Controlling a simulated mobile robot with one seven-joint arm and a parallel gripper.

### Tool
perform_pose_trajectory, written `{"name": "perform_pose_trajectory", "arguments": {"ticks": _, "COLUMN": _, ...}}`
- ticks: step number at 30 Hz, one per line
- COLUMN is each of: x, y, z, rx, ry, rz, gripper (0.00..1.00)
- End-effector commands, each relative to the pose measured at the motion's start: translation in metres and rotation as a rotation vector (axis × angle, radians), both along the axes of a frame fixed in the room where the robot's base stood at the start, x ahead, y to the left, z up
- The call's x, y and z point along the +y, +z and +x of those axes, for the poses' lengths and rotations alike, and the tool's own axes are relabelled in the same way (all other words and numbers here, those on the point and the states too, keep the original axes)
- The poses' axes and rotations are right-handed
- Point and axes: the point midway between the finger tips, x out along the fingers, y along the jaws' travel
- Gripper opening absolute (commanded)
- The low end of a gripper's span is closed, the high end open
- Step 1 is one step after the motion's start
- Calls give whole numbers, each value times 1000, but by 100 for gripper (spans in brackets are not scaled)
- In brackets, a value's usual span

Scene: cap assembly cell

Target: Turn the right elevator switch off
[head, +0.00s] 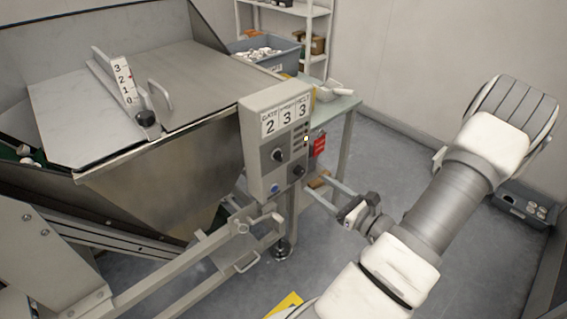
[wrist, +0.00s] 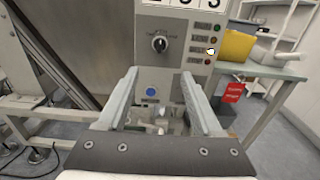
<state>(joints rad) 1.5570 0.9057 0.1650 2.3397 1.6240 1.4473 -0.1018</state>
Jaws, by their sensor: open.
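A grey control box (head: 265,140) carries a black rotary switch (head: 278,154) with a light pointer, a second black switch (head: 298,171) lower right, and a blue button (head: 274,188). The switch labels are too small to read, so I cannot tell which is the right elevator switch. In the wrist view the rotary switch (wrist: 159,44) is beyond the fingertips, its pointer near upright. The blue button (wrist: 151,92) shows between the fingers; the second switch is mostly hidden by the right finger. My gripper (head: 322,192) (wrist: 160,75) is open, empty, facing the box's lower part.
Indicator lamps (wrist: 211,52) line the box's right side, one lit yellowish. A red tag (wrist: 233,92) hangs beside the box near a side table (head: 340,106). A metal hopper (head: 170,170) stands left; a railing (head: 200,250) runs below.

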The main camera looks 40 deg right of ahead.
Motion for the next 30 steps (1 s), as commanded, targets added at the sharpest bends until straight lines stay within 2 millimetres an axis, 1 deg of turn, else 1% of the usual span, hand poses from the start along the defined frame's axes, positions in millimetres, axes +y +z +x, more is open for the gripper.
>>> {"name": "perform_pose_trajectory", "arguments": {"ticks": 1, "x": 2, "y": -1, "z": 12, "rx": -1, "ry": 5, "rz": -2, "gripper": 67}}
{"name": "perform_pose_trajectory", "arguments": {"ticks": 9, "x": 7, "y": -2, "z": 72, "rx": -1, "ry": 7, "rz": -2, "gripper": 67}}
{"name": "perform_pose_trajectory", "arguments": {"ticks": 12, "x": 8, "y": -1, "z": 93, "rx": -1, "ry": 7, "rz": -3, "gripper": 67}}
{"name": "perform_pose_trajectory", "arguments": {"ticks": 16, "x": 10, "y": -1, "z": 115, "rx": -1, "ry": 5, "rz": -2, "gripper": 67}}
{"name": "perform_pose_trajectory", "arguments": {"ticks": 18, "x": 10, "y": -1, "z": 124, "rx": 1, "ry": 4, "rz": -2, "gripper": 67}}
{"name": "perform_pose_trajectory", "arguments": {"ticks": 22, "x": 11, "y": -1, "z": 135, "rx": 1, "ry": 3, "rz": -2, "gripper": 67}}
{"name": "perform_pose_trajectory", "arguments": {"ticks": 25, "x": 11, "y": 0, "z": 139, "rx": 2, "ry": 3, "rz": -1, "gripper": 67}}
{"name": "perform_pose_trajectory", "arguments": {"ticks": 30, "x": 11, "y": 0, "z": 139, "rx": 2, "ry": 2, "rz": -1, "gripper": 67}}
